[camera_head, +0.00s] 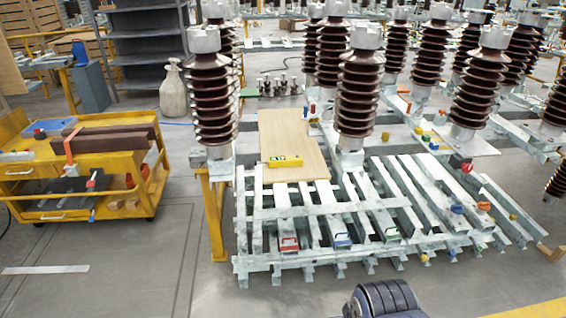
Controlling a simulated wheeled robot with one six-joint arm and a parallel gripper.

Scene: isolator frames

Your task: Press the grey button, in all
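I cannot make out a grey button in the head view. On the front of the pale steel frame (330,210) are several small coloured fittings. These include a red one (289,244), a blue one (342,240) and a green one (391,234). A yellow block (285,161) lies on a wooden board (290,135) on top of the frame. My gripper is not in view. A dark ribbed part shows at the bottom edge, apart from the fittings in the picture; I cannot tell whether it is mine.
Tall brown ribbed insulators (358,95) stand on the frame. A yellow cart (75,165) with tools and brown blocks stands at the left. A grey shelf (145,45) and a pale sack (173,92) are behind. Floor between cart and frame is clear.

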